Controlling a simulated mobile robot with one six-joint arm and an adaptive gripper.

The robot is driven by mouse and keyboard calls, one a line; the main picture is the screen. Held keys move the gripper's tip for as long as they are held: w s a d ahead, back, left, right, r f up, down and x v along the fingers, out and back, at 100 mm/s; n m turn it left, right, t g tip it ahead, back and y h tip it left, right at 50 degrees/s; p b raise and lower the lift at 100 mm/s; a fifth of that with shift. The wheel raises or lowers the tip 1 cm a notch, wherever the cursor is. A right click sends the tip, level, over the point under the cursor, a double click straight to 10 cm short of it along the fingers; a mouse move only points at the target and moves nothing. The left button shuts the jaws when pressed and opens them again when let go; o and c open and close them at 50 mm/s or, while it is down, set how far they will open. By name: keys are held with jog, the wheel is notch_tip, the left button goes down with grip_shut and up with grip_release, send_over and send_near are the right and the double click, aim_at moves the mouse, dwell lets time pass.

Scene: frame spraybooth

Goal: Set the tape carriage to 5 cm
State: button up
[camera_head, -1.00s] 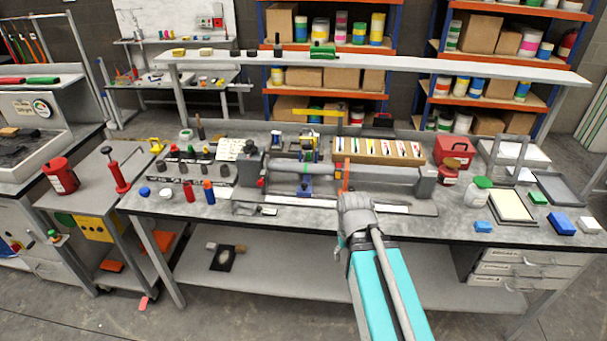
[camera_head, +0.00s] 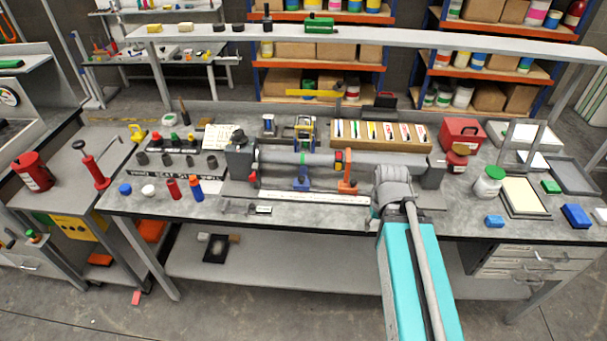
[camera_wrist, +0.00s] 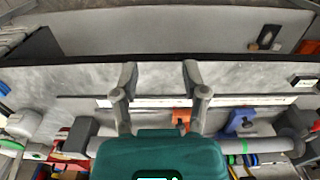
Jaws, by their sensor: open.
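A fixture on the bench holds a long grey tube (camera_head: 385,168) between dark end blocks. A blue carriage (camera_head: 301,180) and an orange carriage (camera_head: 347,183) sit along it, the orange one right of the blue. I cannot tell from any label which is the tape carriage. A white scale strip (camera_head: 300,197) runs in front; its marks are too small to read. My gripper (camera_wrist: 159,78) is open and empty, its fingers seeming above the bench's front part. In the head view my wrist hides the fingers.
A tray of coloured strips (camera_head: 380,133) and a red box (camera_head: 461,132) stand behind the tube. A green-lidded jar (camera_head: 489,182) stands to the right. Red and blue bottles (camera_head: 195,188) stand at the left. The bench's front right has some free room.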

jog(key=shift+o, duration=1)
jog(key=shift+w, duration=0.2)
notch_tip(320, 180, up, 6)
jog(key=n+t+y+p, duration=0.3)
jog(key=n+p, duration=0.1)
jog(key=n, duration=0.5)
send_over(302, 178)
jog(key=s+d, duration=0.4)
jog(key=shift+a+f, duration=0.15)
jog(key=shift+a, duration=0.05)
jog(key=shift+f, duration=0.2)
jog(key=b+x, duration=1.2)
jog(key=x, duration=0.1)
jog(key=shift+w+a+f, duration=0.1)
jog(key=shift+w+f, duration=0.05)
jog(key=shift+w, duration=0.1)
